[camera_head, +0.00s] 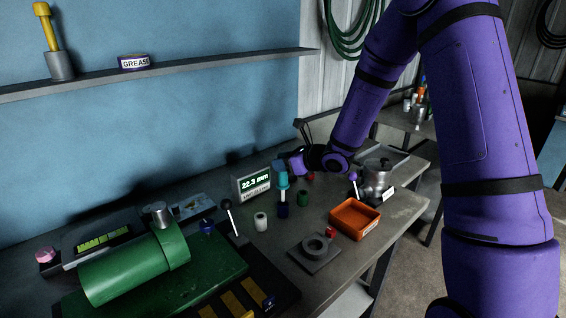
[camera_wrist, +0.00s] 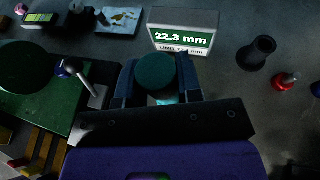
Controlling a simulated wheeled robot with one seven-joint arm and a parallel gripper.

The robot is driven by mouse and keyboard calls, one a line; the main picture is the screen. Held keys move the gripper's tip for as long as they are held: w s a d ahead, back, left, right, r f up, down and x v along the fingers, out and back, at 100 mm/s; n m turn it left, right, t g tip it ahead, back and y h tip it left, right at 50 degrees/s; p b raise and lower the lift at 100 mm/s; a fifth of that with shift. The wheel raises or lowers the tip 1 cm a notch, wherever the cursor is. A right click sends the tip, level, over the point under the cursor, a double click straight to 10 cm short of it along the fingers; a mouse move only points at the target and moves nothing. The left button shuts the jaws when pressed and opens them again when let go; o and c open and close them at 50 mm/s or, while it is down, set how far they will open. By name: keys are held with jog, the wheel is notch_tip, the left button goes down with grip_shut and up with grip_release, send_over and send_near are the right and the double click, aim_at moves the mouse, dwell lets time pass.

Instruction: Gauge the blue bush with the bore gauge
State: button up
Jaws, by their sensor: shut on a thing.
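My gripper (camera_wrist: 155,88) is shut on the teal bore gauge (camera_wrist: 156,70), with a finger on each side of its round top. In the head view the gauge (camera_head: 283,181) hangs upright from my gripper (camera_head: 279,166). Directly below it stands the dark blue bush (camera_head: 283,211) on the bench. The gauge's lower end meets the top of the bush; how deep it sits inside I cannot tell. The bush is hidden in the wrist view.
A white bush (camera_head: 261,222) and a green bush (camera_head: 303,198) flank the blue one. An orange tray (camera_head: 348,228), a grey ring on a plate (camera_head: 314,248) and a metal pot (camera_head: 377,180) stand right. A green machine (camera_head: 130,268) with a lever (camera_head: 229,216) fills the left.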

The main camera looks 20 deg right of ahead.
jog(key=shift+f, duration=1.9)
dwell(0.6)
jog(key=shift+r, duration=0.1)
dwell(0.9)
